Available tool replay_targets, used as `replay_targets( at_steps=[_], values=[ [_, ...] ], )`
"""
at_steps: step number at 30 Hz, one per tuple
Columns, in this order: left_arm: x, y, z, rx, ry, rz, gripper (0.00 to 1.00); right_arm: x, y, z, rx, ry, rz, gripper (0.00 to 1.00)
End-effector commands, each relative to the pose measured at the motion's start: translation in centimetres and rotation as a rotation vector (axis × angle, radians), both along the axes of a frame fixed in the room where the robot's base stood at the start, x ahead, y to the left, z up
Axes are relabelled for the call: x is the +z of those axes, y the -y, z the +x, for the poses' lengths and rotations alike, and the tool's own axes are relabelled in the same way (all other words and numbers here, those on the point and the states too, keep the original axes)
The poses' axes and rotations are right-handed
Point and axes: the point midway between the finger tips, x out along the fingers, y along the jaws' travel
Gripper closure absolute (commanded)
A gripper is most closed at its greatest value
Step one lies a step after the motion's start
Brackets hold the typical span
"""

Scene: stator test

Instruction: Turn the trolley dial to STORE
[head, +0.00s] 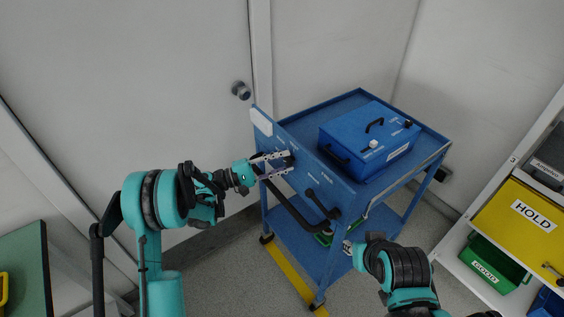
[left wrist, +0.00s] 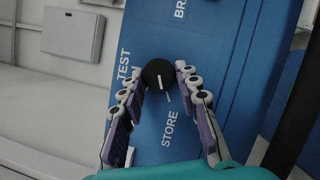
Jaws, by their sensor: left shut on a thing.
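The blue trolley (head: 345,205) stands in the middle of the head view, its upright panel facing my left arm. The dial (left wrist: 158,72) is a round black knob on that panel, with a white pointer line running down the picture, roughly toward the STORE label (left wrist: 170,128) and a short white tick. The TEST label (left wrist: 124,65) lies left of the dial; a partly cut-off label starting "BR" is above. My left gripper (head: 289,161) is at the panel, shut on the dial; its fingers (left wrist: 162,78) flank the knob. My right gripper does not show.
A blue case (head: 362,145) lies on the trolley top. The black trolley handle (head: 297,213) projects below my left gripper. A shelf with a yellow HOLD drawer (head: 515,222) and green GOOD bin (head: 492,262) stands right. A grey door with a knob (head: 241,90) is behind.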

Motion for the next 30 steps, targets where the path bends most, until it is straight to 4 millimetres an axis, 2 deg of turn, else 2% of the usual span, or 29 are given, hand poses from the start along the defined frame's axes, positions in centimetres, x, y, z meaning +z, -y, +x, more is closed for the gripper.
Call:
replay_targets(
  at_steps=[9, 24, 25, 27, 30],
  values=[
    [-0.20, 0.06, -0.05, 0.000, -0.084, -0.058, 0.97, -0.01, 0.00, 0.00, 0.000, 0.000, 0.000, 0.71],
    [-0.19, 0.06, -0.04, 0.000, -0.097, -0.068, 0.97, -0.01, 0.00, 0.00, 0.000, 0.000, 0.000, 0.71],
    [-0.19, 0.06, -0.04, 0.000, -0.097, -0.068, 0.63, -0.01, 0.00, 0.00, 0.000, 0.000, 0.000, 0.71],
    [-0.19, 0.06, -0.04, 0.000, -0.097, -0.068, 0.48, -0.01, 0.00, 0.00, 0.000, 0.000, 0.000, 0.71],
    [-0.17, 0.06, -0.04, 0.000, -0.096, -0.068, 0.48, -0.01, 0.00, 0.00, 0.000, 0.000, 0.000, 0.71]
  ],
)
